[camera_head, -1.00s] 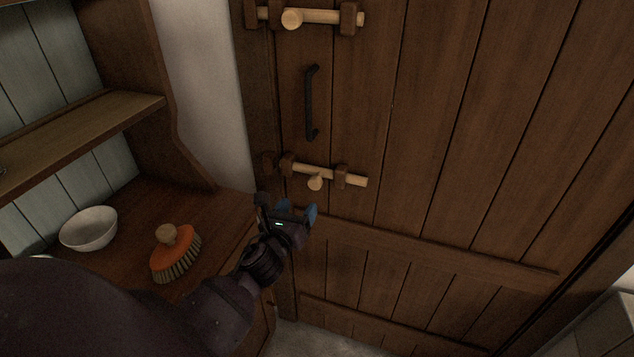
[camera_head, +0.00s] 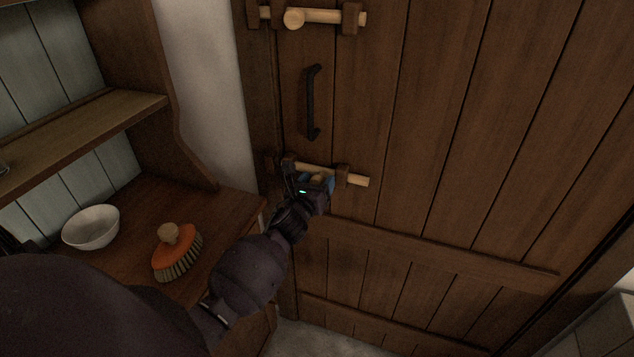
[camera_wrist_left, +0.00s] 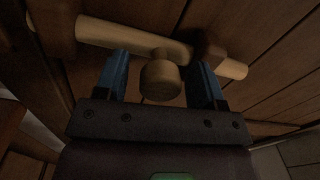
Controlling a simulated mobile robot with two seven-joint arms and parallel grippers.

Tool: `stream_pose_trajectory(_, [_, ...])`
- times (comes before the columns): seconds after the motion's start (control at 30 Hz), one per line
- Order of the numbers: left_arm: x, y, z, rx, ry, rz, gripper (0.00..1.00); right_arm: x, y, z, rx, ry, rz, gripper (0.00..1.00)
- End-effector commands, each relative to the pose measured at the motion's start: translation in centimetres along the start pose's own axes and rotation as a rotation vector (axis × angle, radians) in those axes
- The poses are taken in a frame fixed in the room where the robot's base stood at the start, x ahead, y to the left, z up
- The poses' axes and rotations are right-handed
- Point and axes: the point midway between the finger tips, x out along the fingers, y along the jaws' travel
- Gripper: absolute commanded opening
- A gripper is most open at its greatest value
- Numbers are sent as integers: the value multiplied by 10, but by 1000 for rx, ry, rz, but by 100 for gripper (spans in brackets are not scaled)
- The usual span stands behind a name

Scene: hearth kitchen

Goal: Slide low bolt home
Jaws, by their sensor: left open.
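The low bolt (camera_head: 357,180) is a pale wooden rod lying across two dark wooden brackets on the door. Its right end sticks out past the right bracket; its left end stops near the left bracket, short of the keeper (camera_head: 269,163) on the frame. My left gripper (camera_head: 317,180) is at the bolt, open, its blue fingers on either side of the round knob. In the left wrist view the knob (camera_wrist_left: 160,80) sits between the two fingers (camera_wrist_left: 160,82), with a gap visible on each side. The rod (camera_wrist_left: 130,38) runs behind the fingertips. My right gripper is not in view.
A high bolt (camera_head: 325,16) crosses its brackets and reaches the frame. A black handle (camera_head: 311,103) is between the bolts. A white bowl (camera_head: 91,227) and an orange brush (camera_head: 176,254) stand on the dresser (camera_head: 215,211) at left. The door's right side is clear.

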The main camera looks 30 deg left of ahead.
Motion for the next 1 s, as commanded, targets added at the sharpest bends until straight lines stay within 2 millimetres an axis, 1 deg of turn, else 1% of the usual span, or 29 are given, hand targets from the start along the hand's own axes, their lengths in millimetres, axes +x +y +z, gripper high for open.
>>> stream_pose_trajectory(0.2, [0,0,0,0,0,0,63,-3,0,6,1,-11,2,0])
stream_pose_trajectory(0.23, [0,0,0,0,0,0,60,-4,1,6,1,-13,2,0])
stream_pose_trajectory(0.6, [0,0,0,0,0,0,3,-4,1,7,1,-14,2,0])
stream_pose_trajectory(0.63, [0,0,0,0,0,0,0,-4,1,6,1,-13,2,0])
stream_pose_trajectory(0.77, [0,3,0,1,0,1,0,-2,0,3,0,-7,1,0])
stream_pose_trajectory(1.0, [-1,38,6,5,0,2,0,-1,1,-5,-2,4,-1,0])
